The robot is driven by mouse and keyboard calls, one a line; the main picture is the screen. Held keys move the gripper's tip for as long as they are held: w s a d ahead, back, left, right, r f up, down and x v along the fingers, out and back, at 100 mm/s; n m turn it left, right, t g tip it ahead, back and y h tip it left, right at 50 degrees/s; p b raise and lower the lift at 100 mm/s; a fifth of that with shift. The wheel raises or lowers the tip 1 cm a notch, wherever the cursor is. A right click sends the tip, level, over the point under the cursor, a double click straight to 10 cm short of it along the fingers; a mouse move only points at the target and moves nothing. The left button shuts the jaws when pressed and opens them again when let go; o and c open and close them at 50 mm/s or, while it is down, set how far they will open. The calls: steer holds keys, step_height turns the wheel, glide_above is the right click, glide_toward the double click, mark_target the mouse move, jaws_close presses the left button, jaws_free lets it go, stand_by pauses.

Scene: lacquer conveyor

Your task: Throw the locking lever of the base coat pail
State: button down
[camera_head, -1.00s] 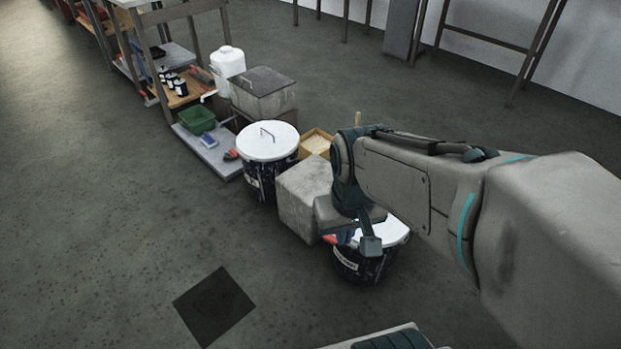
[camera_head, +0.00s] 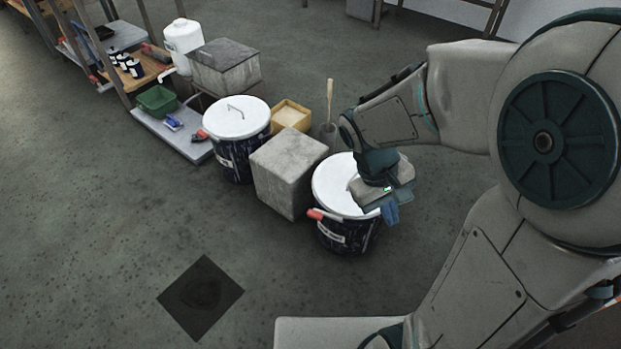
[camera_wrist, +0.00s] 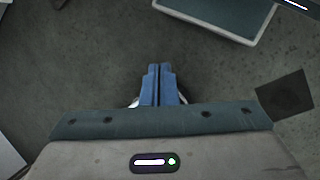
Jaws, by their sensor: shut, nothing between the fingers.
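A dark pail with a white lid (camera_head: 334,185) stands right of a grey block in the head view. Its label is too small to read for certain. A red lever (camera_head: 325,215) sticks out at the front left of its rim, just below the lid. My gripper (camera_head: 390,214) is at the right front edge of this lid, with its blue fingers pointing down. It is shut and empty, and apart from the lever. The wrist covers part of the lid. In the wrist view the blue fingers (camera_wrist: 158,82) are together above bare floor, and the lever does not show.
A grey block (camera_head: 288,170) stands close to the pail's left. Beyond it is a second dark pail with a handled white lid (camera_head: 236,118). A yellow box (camera_head: 291,116) and a grey container with a wooden handle (camera_head: 330,105) stand behind. The front floor is clear around a dark square (camera_head: 200,298).

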steer(key=w+a+f+n+h+b, duration=0.2)
steer(key=w+f+n+h, duration=0.3)
steer(key=f, duration=0.4)
steer(key=n+t+y+b, duration=0.2)
steer(key=n+t+b, duration=0.4)
steer(key=n+t, duration=1.4)
glide_toward(312, 217)
steer(key=shift+n+g, duration=0.8)
steer(key=shift+n, duration=0.1)
steer(key=b+x, duration=0.1)
steer(key=x, duration=0.1)
steer(key=b+x, duration=0.1)
steer(key=b, duration=0.1)
steer(key=r+b+x, duration=0.1)
steer(key=x, duration=0.1)
steer(key=shift+w, duration=0.4)
steer(key=shift+w+d+r+b, duration=0.1)
steer(key=shift+w+d+b, duration=0.2)
steer(key=shift+w, duration=0.2)
